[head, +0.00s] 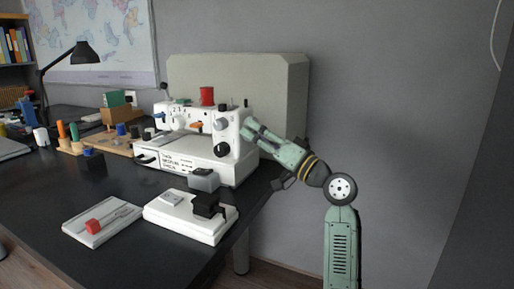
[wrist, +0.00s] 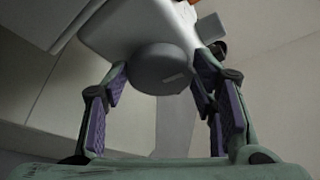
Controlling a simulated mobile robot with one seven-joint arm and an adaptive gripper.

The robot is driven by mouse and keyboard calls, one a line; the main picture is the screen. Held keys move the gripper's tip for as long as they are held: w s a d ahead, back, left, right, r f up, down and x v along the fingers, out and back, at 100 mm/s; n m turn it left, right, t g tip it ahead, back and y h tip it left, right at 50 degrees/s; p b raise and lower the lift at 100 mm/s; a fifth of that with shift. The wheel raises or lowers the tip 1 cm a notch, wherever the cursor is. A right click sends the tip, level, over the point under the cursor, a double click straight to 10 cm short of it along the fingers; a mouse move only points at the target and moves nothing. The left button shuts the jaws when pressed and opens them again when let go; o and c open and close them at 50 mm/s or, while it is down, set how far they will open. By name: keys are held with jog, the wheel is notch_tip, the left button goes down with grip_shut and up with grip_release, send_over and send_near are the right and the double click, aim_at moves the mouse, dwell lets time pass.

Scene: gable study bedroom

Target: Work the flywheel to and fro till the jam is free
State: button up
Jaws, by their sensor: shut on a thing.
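The white sewing machine (head: 225,118) stands on the black desk, with a red thread spool (head: 207,96) on top. My gripper (head: 249,130) is at the machine's right end. In the wrist view the flywheel (wrist: 160,68) is a round dark-grey disc on the end of the machine's pale body. In the head view the flywheel is mostly hidden by my gripper. The wheel's turn angle cannot be told.
A white block with a black part (head: 190,217) and a white tray with a red piece (head: 102,221) lie in front of the machine. A grey-green case (head: 240,75) stands behind it. Spools and a black lamp (head: 83,53) are at left. Open space lies right of the desk.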

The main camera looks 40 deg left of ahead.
jog(key=shift+w+d+r, duration=0.2)
jog(key=shift+w+d, duration=0.15)
jog(key=shift+w, duration=0.05)
jog(key=o, duration=0.9)
jog(key=shift+n, duration=0.3)
jog(key=shift+o, duration=1.2)
jog(key=shift+s+a+f, duration=0.1)
jog(key=shift+s+a, duration=0.05)
jog(key=shift+s, duration=0.05)
jog(key=v, duration=1.2)
